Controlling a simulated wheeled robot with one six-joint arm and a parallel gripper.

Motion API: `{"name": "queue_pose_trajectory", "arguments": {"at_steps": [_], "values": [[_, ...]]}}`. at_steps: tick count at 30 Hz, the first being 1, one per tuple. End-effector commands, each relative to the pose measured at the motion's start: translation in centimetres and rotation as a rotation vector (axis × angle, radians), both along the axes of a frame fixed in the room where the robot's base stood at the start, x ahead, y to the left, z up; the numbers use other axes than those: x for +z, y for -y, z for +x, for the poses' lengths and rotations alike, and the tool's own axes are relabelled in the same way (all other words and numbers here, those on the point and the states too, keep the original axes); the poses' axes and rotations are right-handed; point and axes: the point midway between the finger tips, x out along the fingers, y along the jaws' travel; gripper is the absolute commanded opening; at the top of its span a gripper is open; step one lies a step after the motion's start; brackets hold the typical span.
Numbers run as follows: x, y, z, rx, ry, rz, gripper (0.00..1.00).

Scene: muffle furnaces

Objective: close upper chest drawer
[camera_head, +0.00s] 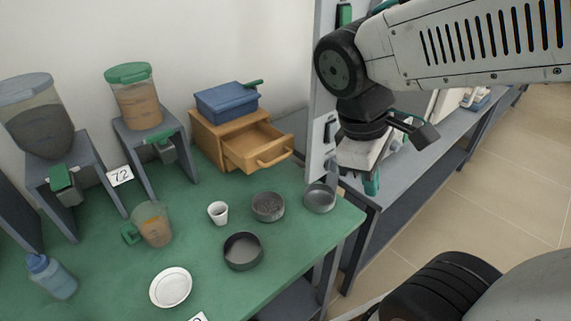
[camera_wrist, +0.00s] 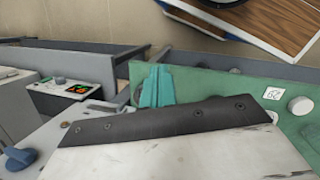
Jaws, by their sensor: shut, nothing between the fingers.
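A small wooden chest (camera_head: 205,142) stands at the back right of the green table. Its drawer (camera_head: 258,147) is pulled out toward the front right, with a wooden handle (camera_head: 276,158) on its front. The drawer looks empty, and I cannot make out a second drawer. My gripper (camera_head: 372,185) hangs to the right of the chest, past the table's right edge and clear of the drawer. Its teal fingers are shut with nothing between them. They also show in the wrist view (camera_wrist: 157,87), where I cannot make out the chest.
A blue box (camera_head: 227,103) sits on the chest. Grey bowls (camera_head: 268,206), a white cup (camera_head: 218,212), a plate (camera_head: 171,287) and a green-handled jug (camera_head: 154,224) stand on the table (camera_head: 110,265). Dispensers (camera_head: 135,97) are at left. An upright grey panel (camera_head: 322,95) stands between chest and arm.

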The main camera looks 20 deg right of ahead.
Motion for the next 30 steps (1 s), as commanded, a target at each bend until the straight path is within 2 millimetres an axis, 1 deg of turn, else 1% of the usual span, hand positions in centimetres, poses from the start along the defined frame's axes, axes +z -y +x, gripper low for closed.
{"name": "queue_pose_trajectory", "arguments": {"at_steps": [1,3,5,6,10,14,15,17,18,21,24,27,30], "values": [[-0.8,0.0,0.9,0.151,-0.097,-0.058,0.0],[-1.7,0.3,2.2,0.372,-0.228,-0.138,0.0],[-2.3,0.4,3.5,0.556,-0.346,-0.202,0.0],[-2.8,0.3,4.3,0.678,-0.431,-0.245,0.0],[-4.4,-0.6,7.5,1.06,-0.722,-0.376,0.0],[-6.3,-2.6,11.0,1.414,-1.05,-0.507,0.0],[-7.0,-3.4,12.0,1.513,-1.16,-0.547,0.0],[-8.1,-4.8,13.5,1.649,-1.328,-0.606,0.0],[-8.9,-5.9,14.4,1.728,-1.441,-0.645,0.0],[-10.9,-8.5,16.1,1.884,-1.709,-0.733,0.0],[-12.7,-10.9,17.3,1.979,-1.93,-0.805,0.0],[-13.9,-12.5,17.9,2.023,-2.087,-0.853,0.0],[-14.6,-13.3,18.2,2.041,-2.171,-0.879,0.0]]}}
